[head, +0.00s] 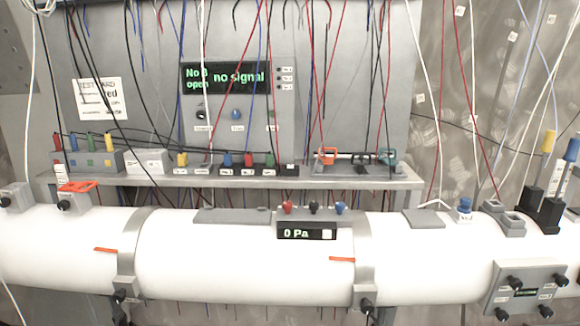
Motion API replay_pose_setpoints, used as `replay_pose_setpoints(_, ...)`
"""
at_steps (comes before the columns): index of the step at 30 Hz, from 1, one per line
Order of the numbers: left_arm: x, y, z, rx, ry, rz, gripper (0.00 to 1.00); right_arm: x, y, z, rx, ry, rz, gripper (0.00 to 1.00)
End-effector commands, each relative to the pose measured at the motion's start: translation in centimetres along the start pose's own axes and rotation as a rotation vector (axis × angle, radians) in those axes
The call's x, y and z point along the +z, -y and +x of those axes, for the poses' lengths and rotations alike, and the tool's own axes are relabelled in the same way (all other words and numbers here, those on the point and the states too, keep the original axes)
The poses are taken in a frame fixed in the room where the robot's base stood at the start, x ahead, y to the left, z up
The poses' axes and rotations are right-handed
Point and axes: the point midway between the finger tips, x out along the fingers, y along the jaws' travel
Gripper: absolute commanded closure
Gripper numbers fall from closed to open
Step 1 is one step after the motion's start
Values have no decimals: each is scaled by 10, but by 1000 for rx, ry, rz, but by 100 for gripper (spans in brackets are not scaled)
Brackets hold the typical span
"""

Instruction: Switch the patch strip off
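A low strip with a row of coloured plugs (238,171) sits on the grey shelf above the white pipe. It looks like the patch strip. Its plugs are yellow, blue, red and green, with small white labels below them. A black block (289,170) with a small light part on top is at its right end; whether this is a switch, and which way it is set, is too small to tell. Neither of my grippers is in view.
A display panel (237,77) reading "no signal" stands behind the shelf (345,182). Many thin wires hang in front of it. A white box (146,161) is left of the strip; red and teal clamps (327,156) are at its right. A gauge (307,233) reads 0 Pa.

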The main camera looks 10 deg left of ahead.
Motion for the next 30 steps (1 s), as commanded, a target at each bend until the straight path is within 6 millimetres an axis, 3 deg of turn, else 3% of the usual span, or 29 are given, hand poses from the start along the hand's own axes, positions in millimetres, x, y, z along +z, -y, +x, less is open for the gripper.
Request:
replay_pose_setpoints(24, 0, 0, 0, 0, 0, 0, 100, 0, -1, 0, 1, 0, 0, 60)
replay_pose_setpoints(30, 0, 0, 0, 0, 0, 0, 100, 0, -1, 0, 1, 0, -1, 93)
